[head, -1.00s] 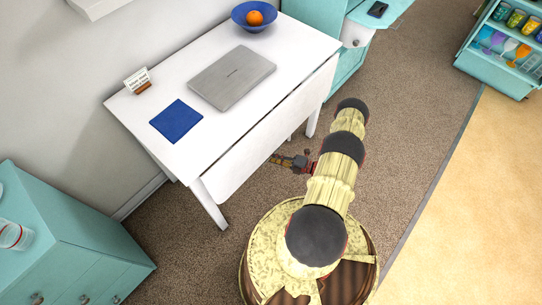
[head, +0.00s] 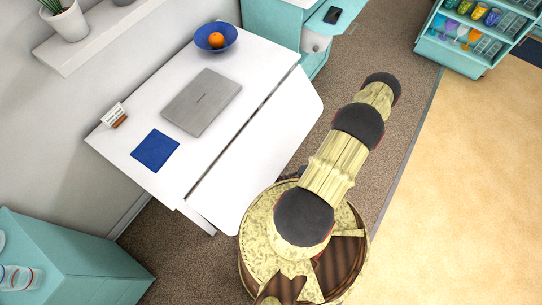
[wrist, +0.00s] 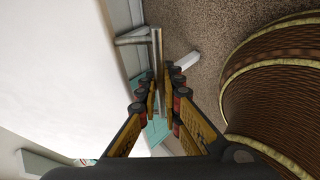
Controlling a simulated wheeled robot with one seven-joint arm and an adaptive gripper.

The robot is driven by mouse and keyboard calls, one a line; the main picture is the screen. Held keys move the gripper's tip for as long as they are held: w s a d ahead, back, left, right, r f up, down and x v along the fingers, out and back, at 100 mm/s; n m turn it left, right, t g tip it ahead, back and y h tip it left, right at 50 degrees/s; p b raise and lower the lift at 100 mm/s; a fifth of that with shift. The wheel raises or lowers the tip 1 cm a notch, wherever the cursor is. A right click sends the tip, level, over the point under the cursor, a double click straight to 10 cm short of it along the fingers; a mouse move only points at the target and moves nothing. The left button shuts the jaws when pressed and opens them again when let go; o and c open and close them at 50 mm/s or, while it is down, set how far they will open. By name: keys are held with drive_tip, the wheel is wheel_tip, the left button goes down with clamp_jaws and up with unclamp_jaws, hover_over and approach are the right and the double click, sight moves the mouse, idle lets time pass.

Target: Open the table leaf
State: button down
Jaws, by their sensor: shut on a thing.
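The white table (head: 222,85) stands against the wall at the left of the head view. Its white leaf (head: 265,150) is swung up along the near long side, close to level with the top, with a dark gap at the hinge line. In the wrist view the leaf (wrist: 60,70) fills the left side. A metal bar handle (wrist: 156,45) sits at its edge. My gripper (wrist: 161,95) is shut on the handle, with the bar between its fingers. In the head view the gripper is mostly hidden by the leaf and my arm.
Teal cabinets (head: 75,255) stand at both ends. Carpet (head: 345,75) lies open beyond my arm.

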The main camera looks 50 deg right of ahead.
drive_tip(key=s+r+g+p, duration=0.3)
drive_tip(key=s+r+p, duration=0.2)
drive_tip(key=r+p, duration=0.5)
drive_tip(key=s+r+m+g+h+p, duration=0.1)
drive_tip(key=s+r+g+p, duration=0.2)
drive_tip(key=r+p, duration=0.7)
drive_tip(key=shift+s+d+r+m+g+p, duration=0.4)
drive_tip(key=shift+s+r, duration=0.7)
drive_tip(key=shift+r, duration=1.35)
drive_tip(key=c, duration=2.2)
unclamp_jaws()
drive_tip(key=v, duration=1.2)
drive_tip(key=shift+s, duration=0.15)
